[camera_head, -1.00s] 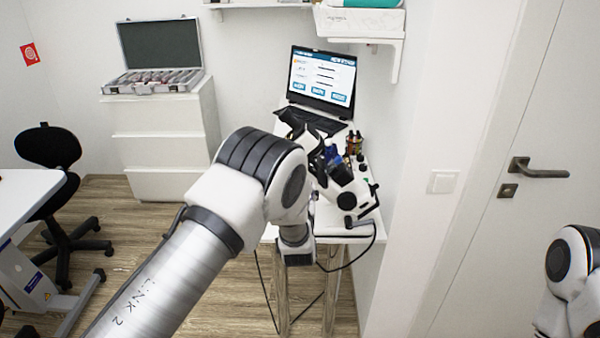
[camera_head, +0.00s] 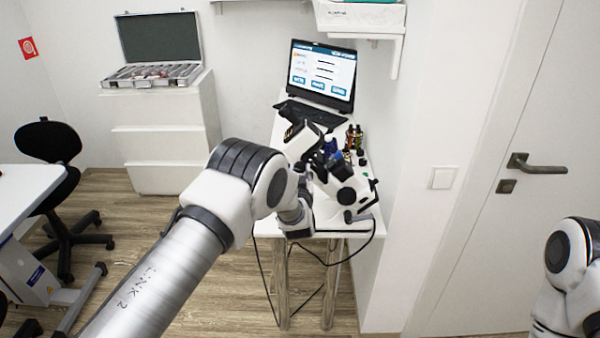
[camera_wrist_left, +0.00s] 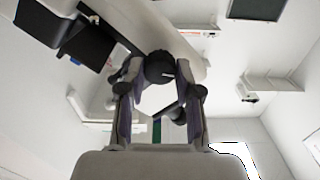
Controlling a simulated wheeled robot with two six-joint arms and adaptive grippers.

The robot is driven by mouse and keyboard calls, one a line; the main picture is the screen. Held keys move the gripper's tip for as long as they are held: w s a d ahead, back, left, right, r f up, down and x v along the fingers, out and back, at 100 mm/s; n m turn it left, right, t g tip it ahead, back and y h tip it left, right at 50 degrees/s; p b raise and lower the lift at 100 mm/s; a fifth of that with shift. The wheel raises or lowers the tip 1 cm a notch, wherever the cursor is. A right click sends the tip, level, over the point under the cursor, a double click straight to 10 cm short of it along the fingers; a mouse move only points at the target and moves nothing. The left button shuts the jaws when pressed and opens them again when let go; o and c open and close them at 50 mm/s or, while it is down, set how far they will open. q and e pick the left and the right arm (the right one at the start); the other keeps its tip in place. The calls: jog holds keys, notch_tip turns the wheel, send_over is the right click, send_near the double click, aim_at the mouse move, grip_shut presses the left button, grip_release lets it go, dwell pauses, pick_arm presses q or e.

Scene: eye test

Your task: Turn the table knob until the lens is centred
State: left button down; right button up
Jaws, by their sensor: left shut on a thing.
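The white-and-black lens-measuring device (camera_head: 325,172) stands tilted on the small white table (camera_head: 335,222). A round black knob (camera_head: 346,196) shows on its near side. In the left wrist view, a dark round knob (camera_wrist_left: 159,67) sits between the fingers of my left gripper (camera_wrist_left: 160,78), which is shut on it. The white body of the device (camera_wrist_left: 172,30) crosses above it. The lens cannot be made out. My right gripper is not in view.
An open laptop (camera_head: 322,78) stands behind the device. Small bottles (camera_head: 354,138) are just right of it. A black cable (camera_head: 370,240) hangs from the table's front. The wall (camera_head: 405,170) is close on the right. Floor is free left of the table.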

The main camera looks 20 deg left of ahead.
pick_arm(q)
jog(key=shift+f+m+b, duration=0.25)
jog(key=shift+m+b, duration=0.15)
jog(key=shift+b, duration=0.25)
jog(key=shift+m+b, duration=0.3)
jog(key=shift+b, duration=0.05)
jog(key=shift+r, duration=0.25)
jog(key=c, duration=0.8)
grip_release()
jog(key=v, duration=1.2)
